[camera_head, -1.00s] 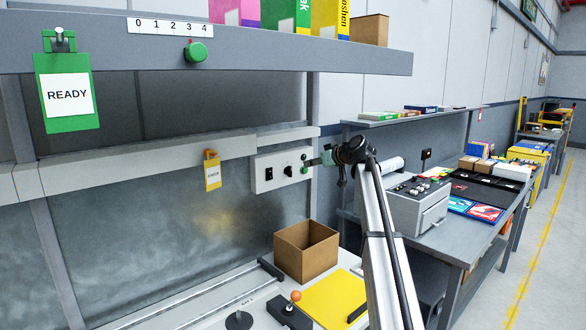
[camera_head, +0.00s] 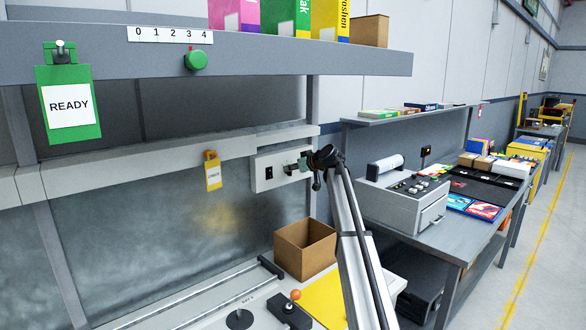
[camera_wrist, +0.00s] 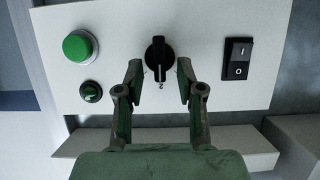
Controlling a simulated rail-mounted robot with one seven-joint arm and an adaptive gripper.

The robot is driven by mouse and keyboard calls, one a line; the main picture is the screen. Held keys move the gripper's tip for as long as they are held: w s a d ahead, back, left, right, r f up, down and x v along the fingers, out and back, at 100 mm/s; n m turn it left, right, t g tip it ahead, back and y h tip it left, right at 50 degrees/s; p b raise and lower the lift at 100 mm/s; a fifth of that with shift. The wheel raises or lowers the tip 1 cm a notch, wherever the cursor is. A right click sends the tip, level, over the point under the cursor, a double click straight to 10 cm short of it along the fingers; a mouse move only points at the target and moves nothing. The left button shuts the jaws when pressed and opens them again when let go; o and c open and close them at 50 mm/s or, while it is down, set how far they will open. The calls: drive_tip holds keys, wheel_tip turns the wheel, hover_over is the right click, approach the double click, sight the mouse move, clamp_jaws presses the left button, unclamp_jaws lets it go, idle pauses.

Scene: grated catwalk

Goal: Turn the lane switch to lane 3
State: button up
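The lane switch is a black rotary knob (camera_wrist: 159,57) on a pale control panel (camera_wrist: 215,18), seen in the wrist view. Its long grip stands about upright in that picture, and a small mark that looks like a 2 sits just below it. My gripper (camera_wrist: 158,74) is open, with one fingertip on each side of the knob's lower part and a visible gap to it on both sides. In the head view the same panel (camera_head: 258,160) hangs under the shelf, and my gripper (camera_head: 299,165) is in front of it, hiding the knob.
On the panel, a green button (camera_wrist: 80,46) and small green lamp (camera_wrist: 91,92) are left of the knob, a black rocker switch (camera_wrist: 238,58) right. A yellow tag (camera_head: 212,171) hangs beside the panel. A cardboard box (camera_head: 305,249) stands below.

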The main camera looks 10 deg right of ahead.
clamp_jaws()
drive_tip(key=shift+w+d+f+m+g+y+b, duration=0.2)
drive_tip(key=shift+m+y+b, duration=0.4)
drive_tip(key=shift+m, duration=0.45)
drive_tip(key=shift+w+d+r+m+g+y+b, duration=0.15)
drive_tip(key=shift+m+g+y+b, duration=0.25)
drive_tip(key=shift+m+y, duration=0.45)
drive_tip(key=shift+w+d+f+m+g+y+b, duration=0.15)
drive_tip(key=shift+m+y+b, duration=0.4)
drive_tip(key=shift+m, duration=0.65)
drive_tip(key=shift+s, duration=0.1)
